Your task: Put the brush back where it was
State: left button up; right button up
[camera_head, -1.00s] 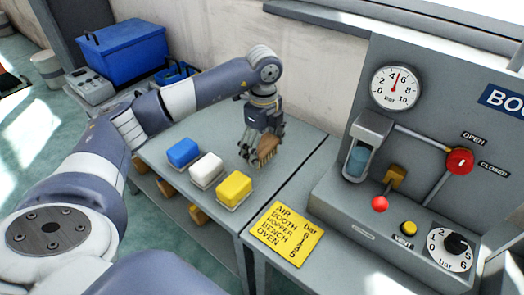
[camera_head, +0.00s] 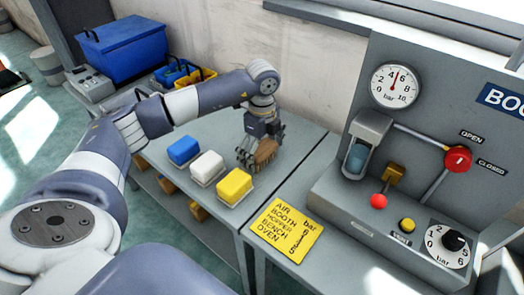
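A brown brush (camera_head: 265,153) is on or just above the grey table (camera_head: 215,138), to the right of the coloured blocks. My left gripper (camera_head: 258,150) comes down over it, with its fingers around the brush. The fingers appear closed on the brush, and they hide part of it. I cannot tell whether the brush touches the table top. My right gripper does not show.
A blue block (camera_head: 184,151), a white block (camera_head: 207,168) and a yellow block (camera_head: 235,186) stand left of the brush. A yellow sign (camera_head: 285,233) lies in front of a grey panel with a gauge (camera_head: 395,86). A blue bin (camera_head: 122,48) stands behind.

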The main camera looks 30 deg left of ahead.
aim_at(262, 148)
pick_arm(q)
jog(key=shift+r, duration=0.1)
jog(key=shift+r, duration=0.2)
notch_tip(262, 148, up, 11)
jog(key=shift+f+b, duration=0.2)
jog(key=shift+b, duration=0.25)
jog(key=shift+r, duration=0.6)
